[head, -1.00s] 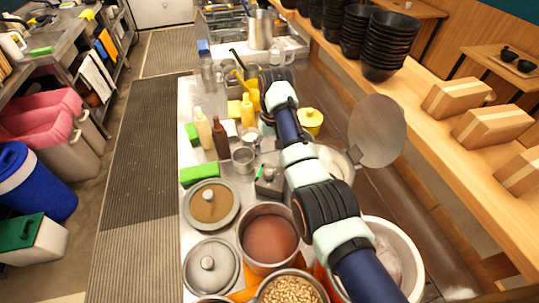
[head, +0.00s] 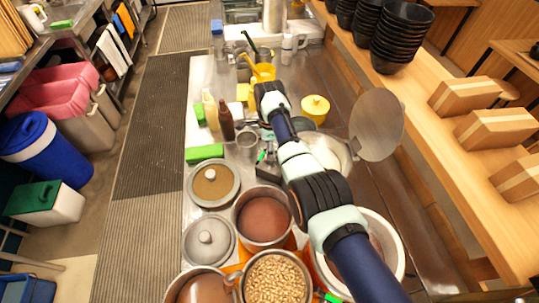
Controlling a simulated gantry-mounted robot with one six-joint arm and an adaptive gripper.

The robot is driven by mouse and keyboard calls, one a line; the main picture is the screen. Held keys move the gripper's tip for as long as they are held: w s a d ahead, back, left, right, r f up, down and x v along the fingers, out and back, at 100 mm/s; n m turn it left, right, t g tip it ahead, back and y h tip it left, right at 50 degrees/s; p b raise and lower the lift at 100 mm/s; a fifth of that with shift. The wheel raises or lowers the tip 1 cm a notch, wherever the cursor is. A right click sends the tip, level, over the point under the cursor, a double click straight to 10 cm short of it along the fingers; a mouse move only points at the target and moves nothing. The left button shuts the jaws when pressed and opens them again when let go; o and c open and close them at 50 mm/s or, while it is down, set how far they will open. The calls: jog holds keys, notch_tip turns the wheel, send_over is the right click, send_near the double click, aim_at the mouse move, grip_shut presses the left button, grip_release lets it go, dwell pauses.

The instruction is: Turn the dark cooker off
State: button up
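I cannot surely pick out a dark cooker. A low dark box (head: 268,173) sits on the steel counter (head: 196,84), partly hidden behind my arm; I cannot tell whether it is the cooker or part of it. An open cooker has a pale bowl (head: 330,152) and a raised round grey lid (head: 377,126); my arm crosses in front of its left side. My arm reaches from the lower right toward the middle of the counter. My gripper's fingers are not clearly visible behind the arm's far end. No switch or light can be made out.
Several pots stand at the front: a brown-filled pot (head: 262,218), a pot of beans (head: 275,279) and a lidded pot (head: 208,241). Bottles, including a brown one (head: 226,121), stand beyond. Black bowls (head: 400,40) are stacked on the wooden ledge (head: 425,115) at right.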

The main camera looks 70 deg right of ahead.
notch_tip(320, 180, down, 5)
jog(key=shift+f+b, duration=0.1)
jog(key=shift+b, duration=0.75)
jog(key=c, duration=1.2)
jog(key=shift+o, duration=0.2)
jog(key=shift+n, duration=2.9)
